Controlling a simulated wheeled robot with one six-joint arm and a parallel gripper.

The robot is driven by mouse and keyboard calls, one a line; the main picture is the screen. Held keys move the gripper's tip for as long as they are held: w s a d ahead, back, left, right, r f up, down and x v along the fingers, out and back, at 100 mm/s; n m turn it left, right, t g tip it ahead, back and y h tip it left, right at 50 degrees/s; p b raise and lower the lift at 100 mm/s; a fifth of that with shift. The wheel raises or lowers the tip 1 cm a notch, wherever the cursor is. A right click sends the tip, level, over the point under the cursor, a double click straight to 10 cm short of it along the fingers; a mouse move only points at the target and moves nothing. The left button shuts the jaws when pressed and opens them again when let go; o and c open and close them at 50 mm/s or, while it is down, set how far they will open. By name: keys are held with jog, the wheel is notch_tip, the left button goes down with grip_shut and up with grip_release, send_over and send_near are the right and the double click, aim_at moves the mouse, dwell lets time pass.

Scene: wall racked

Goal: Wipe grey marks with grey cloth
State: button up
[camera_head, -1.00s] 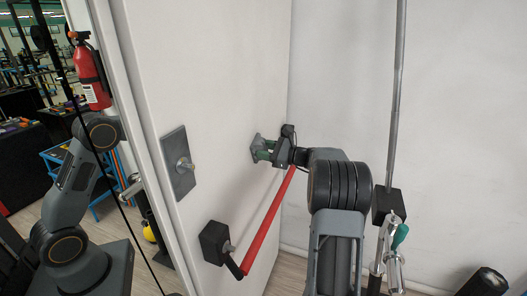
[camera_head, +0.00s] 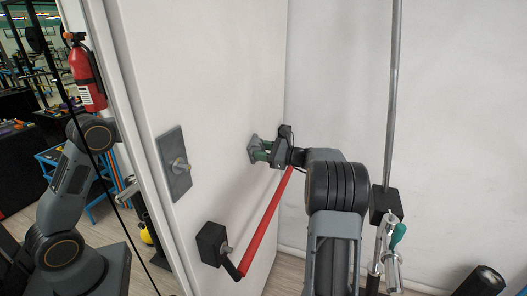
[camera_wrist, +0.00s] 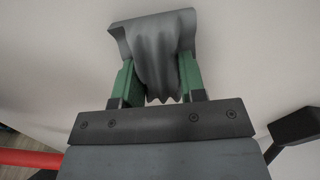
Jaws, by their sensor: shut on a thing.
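My gripper (camera_head: 260,149), with green fingers, is at the white door panel (camera_head: 215,90), above the upper end of the red bar. It is shut on the grey cloth (camera_wrist: 155,40), which shows bunched between the fingers in the wrist view, with its upper edge spread out beyond the fingertips. The cloth faces the pale surface and seems to be at or very near it; exact contact is hard to tell. In the head view the cloth is small beside the fingers. I cannot make out any grey marks; the cloth and gripper hide part of the surface.
A red push bar (camera_head: 263,224) with a black end block (camera_head: 211,243) crosses the door below my gripper. A grey plate with a knob (camera_head: 173,163) is on the door's left. A metal rod (camera_head: 392,95) stands at right. A fire extinguisher (camera_head: 86,76) is at far left.

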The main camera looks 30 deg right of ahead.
aim_at(240, 163)
jog(key=shift+s+a+b, duration=0.95)
jog(key=shift+s+a, duration=0.65)
jog(key=shift+a, duration=0.25)
jog(key=shift+s+a+b, duration=0.95)
jog(key=shift+s+a, duration=0.6)
jog(key=shift+a, duration=0.25)
jog(key=shift+d, duration=0.1)
jog(key=shift+v, duration=2.95)
jog(key=shift+s, duration=0.15)
jog(key=shift+v, duration=1.35)
